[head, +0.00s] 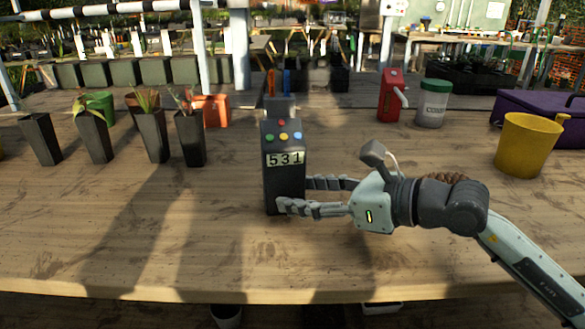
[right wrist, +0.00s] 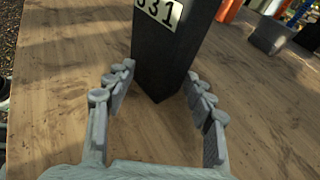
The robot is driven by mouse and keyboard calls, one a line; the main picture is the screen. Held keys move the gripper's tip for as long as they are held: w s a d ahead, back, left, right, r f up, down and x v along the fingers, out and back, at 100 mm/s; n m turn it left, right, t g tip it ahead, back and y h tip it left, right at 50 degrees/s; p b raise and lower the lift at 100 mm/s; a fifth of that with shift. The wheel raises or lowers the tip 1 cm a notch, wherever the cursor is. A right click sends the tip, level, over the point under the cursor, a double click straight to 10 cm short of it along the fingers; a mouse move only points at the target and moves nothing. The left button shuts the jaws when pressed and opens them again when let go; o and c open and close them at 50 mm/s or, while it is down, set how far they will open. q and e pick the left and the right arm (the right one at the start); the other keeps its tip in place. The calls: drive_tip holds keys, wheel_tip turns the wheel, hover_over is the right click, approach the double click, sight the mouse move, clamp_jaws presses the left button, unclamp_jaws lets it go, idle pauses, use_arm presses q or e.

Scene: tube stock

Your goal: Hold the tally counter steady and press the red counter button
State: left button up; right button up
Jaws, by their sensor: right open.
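The tally counter (head: 284,178) is a tall dark box standing upright on the wooden table, its number plate reading 531. The red counter button (head: 282,122) is on its sloped top, above yellow, blue and green buttons. My right gripper (head: 293,194) is open at the counter's lower part, coming from the right, with one finger in front and one behind. In the right wrist view the counter (right wrist: 168,55) stands between the tips of the open fingers (right wrist: 155,82). I cannot tell whether they touch it. The buttons are out of that view. My left gripper is not in view.
Several dark plant pots (head: 152,135) stand at the left. A red can (head: 391,95), a white tub with a green lid (head: 432,103), a yellow pot (head: 526,145) and a purple case (head: 545,112) stand at the right. The table's front left is clear.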

drive_tip(key=shift+x, duration=1)
drive_tip(key=shift+c, duration=0.3)
clamp_jaws()
drive_tip(key=c, duration=1.1)
unclamp_jaws()
drive_tip(key=o, duration=1.5)
